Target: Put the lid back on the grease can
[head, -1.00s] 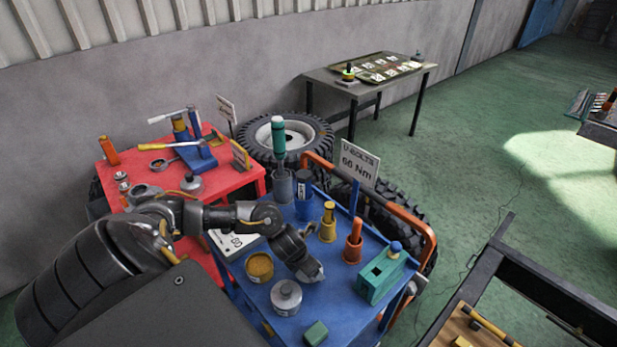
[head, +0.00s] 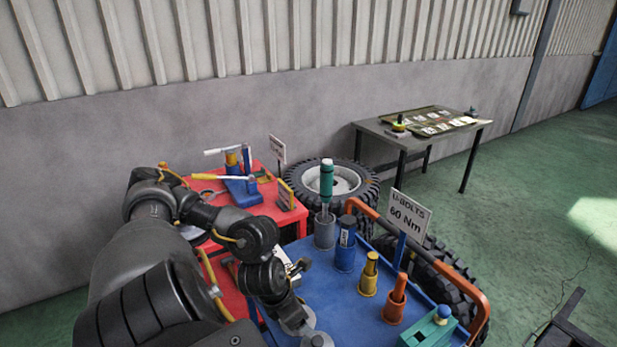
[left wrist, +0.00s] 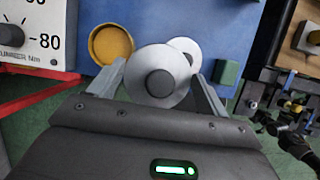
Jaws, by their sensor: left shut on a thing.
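My left gripper (left wrist: 159,72) is shut on a grey round lid (left wrist: 145,92) with a dark knob, its fingers at opposite sides of the rim. The lid is above the blue cart top. In the head view my left gripper (head: 288,308) and the lid (head: 297,322) are at the lower edge, and I cannot make out the grease can there. My right gripper cannot be made out.
A grey tin (left wrist: 188,47) is partly hidden behind the lid. A green block (left wrist: 228,72) lies to its right. A white gauge box (left wrist: 38,32) is left of the grease can. Coloured holders (head: 368,274) and an orange rail (head: 440,255) line the cart's far side.

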